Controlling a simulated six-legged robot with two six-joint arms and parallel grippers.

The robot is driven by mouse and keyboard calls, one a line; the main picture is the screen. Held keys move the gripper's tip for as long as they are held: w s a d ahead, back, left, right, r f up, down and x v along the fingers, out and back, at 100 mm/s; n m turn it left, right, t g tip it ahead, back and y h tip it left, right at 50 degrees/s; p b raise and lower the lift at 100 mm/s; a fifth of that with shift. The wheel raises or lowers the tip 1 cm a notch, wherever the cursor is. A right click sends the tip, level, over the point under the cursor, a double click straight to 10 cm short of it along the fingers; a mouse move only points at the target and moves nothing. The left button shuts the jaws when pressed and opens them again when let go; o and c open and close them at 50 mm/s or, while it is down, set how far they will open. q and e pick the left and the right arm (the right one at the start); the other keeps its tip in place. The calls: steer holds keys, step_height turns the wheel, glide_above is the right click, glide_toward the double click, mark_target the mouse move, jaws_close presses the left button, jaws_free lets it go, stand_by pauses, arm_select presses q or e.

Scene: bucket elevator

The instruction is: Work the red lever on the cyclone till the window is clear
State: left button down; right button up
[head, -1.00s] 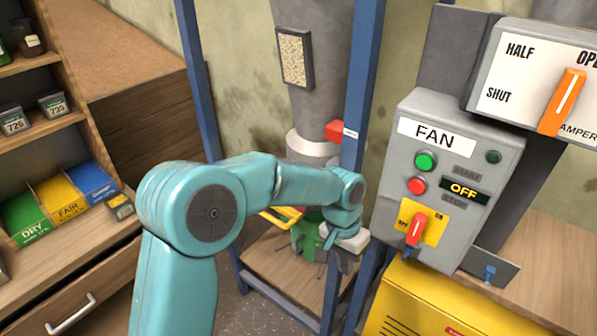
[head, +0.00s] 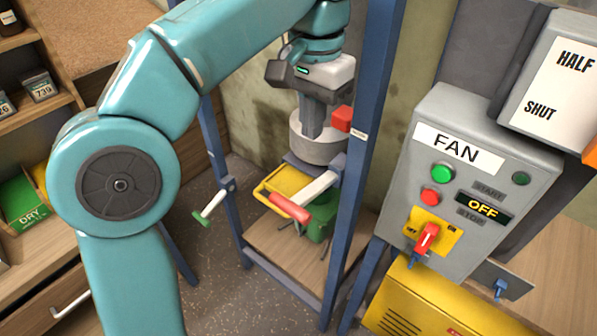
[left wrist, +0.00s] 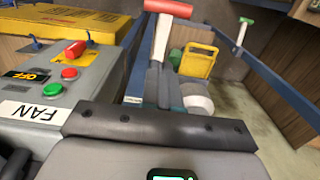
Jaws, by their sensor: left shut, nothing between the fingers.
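The red lever (head: 290,207) has a red grip on a pale arm and juts out below the grey cyclone (head: 318,150). It also shows at the top of the left wrist view (left wrist: 168,8). My left gripper (head: 311,136) points down in front of the cyclone's lower part, above the red lever and apart from its grip. Its fingers are shut and empty; they also show in the left wrist view (left wrist: 157,72). The cyclone's window is hidden behind my left arm in the head view. My right gripper is not in view.
Blue frame posts (head: 368,130) stand around the cyclone. A green-handled lever (head: 201,221) juts out at left. A yellow tray (head: 283,184) and a green object (head: 318,222) lie below. The grey FAN box (head: 462,190) reads OFF, above a yellow cabinet (head: 420,305).

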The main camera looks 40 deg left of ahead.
arm_select(q)
steer(key=b, duration=0.2)
glide_above(296, 200)
steer(key=w, duration=0.3)
steer(key=f, duration=1)
steer(key=shift+s+d, duration=0.25)
steer(key=shift+d, duration=0.05)
steer(key=shift+s+a+f, duration=0.25)
steer(key=shift+s+f, duration=0.75)
steer(key=shift+s, duration=0.15)
steer(key=shift+s+d+f, duration=0.1)
steer(key=shift+s+f, duration=0.05)
steer(key=shift+s, duration=0.1)
steer(key=shift+w, duration=0.1)
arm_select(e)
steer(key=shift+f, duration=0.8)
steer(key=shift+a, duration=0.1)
